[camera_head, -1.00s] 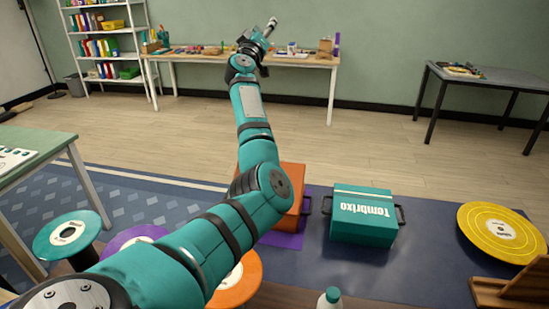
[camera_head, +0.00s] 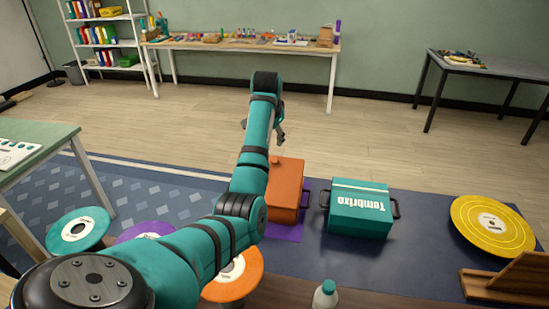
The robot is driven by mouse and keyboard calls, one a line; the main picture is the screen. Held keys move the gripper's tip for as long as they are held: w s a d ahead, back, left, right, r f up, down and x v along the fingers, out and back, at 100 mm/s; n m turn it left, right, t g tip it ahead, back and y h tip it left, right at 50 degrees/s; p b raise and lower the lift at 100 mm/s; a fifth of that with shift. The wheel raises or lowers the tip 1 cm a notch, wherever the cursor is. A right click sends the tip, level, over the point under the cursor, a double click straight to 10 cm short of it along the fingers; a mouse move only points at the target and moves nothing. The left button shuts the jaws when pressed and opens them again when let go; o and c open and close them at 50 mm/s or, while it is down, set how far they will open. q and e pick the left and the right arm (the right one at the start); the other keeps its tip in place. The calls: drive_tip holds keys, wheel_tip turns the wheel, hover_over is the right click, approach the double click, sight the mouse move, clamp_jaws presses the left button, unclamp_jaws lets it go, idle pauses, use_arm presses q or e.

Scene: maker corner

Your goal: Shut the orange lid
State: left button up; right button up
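My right gripper is out of view.
A teal box (camera_head: 361,211) with dark side handles stands right of the orange box. A yellow disc (camera_head: 491,226) and a wooden stand (camera_head: 508,281) are at right. Teal (camera_head: 76,229) and orange (camera_head: 234,277) spools and a bottle (camera_head: 326,294) are near.

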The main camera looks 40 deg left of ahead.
use_arm(q)
approach(275, 160)
wheel_tip(275, 160, down, 2)
drive_tip(key=x, duration=0.5)
drive_tip(key=shift+w+a+b, duration=0.3)
drive_tip(key=shift+a+b, duration=0.05)
drive_tip(key=shift+w+a+f+b, duration=0.15)
drive_tip(key=shift+w+f+b, duration=0.15)
drive_tip(key=shift+f, duration=0.3)
clamp_jaws()
